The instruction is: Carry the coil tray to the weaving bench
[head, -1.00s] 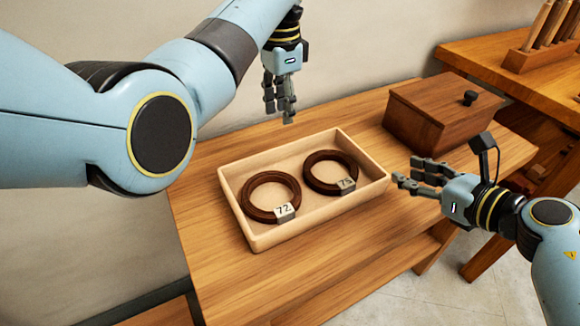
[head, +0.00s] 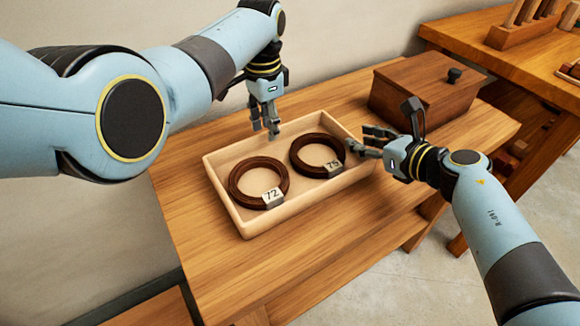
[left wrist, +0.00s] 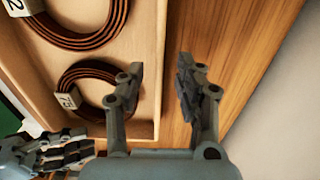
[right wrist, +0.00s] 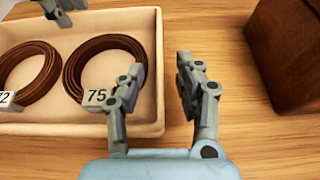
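The coil tray (head: 312,201) is a pale, shallow wooden box on a wooden table. It holds two dark brown coils, tagged 72 (head: 236,183) and 75 (head: 296,157). My left gripper (head: 270,130) is open and points down at the tray's back wall. In the left wrist view its fingers (left wrist: 158,80) stand apart near that wall. My right gripper (head: 358,143) is open at the tray's right end. In the right wrist view the end wall (right wrist: 158,60) lies between its finger lines (right wrist: 162,78). I cannot tell whether either touches the tray.
A brown lidded box (head: 425,95) with a dark knob stands right of the tray. Another wooden bench (head: 470,40), possibly the weaving bench, stands at the upper right with a tool rack (head: 520,32). The table's front (head: 290,260) is clear.

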